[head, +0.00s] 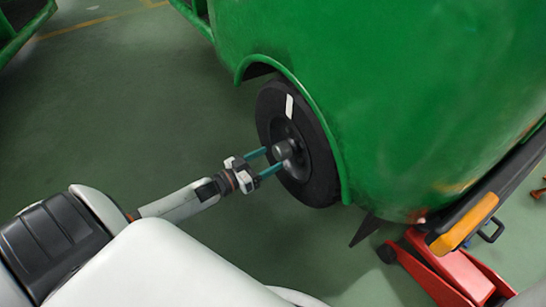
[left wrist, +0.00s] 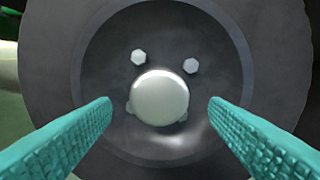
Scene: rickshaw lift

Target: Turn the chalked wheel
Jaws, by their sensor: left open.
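The wheel (head: 269,112) is black with a grey hub, set under the green rickshaw's (head: 370,90) arch. A white chalk mark (head: 289,107) lies on its upper part. My left gripper (head: 273,160) is open in front of the hub, its two teal fingers pointing at the wheel. In the left wrist view the round metal hub cap (left wrist: 160,97) sits between the spread fingers, with bolts around it. I cannot tell whether the fingertips touch the wheel. The chalk mark does not show in the left wrist view. My right gripper is not in view.
A red jack (head: 445,270) stands on the floor at the lower right, beside a dark bar with an orange end (head: 465,222). Another green vehicle (head: 22,25) is at the top left. The green floor (head: 130,110) left of the wheel is clear.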

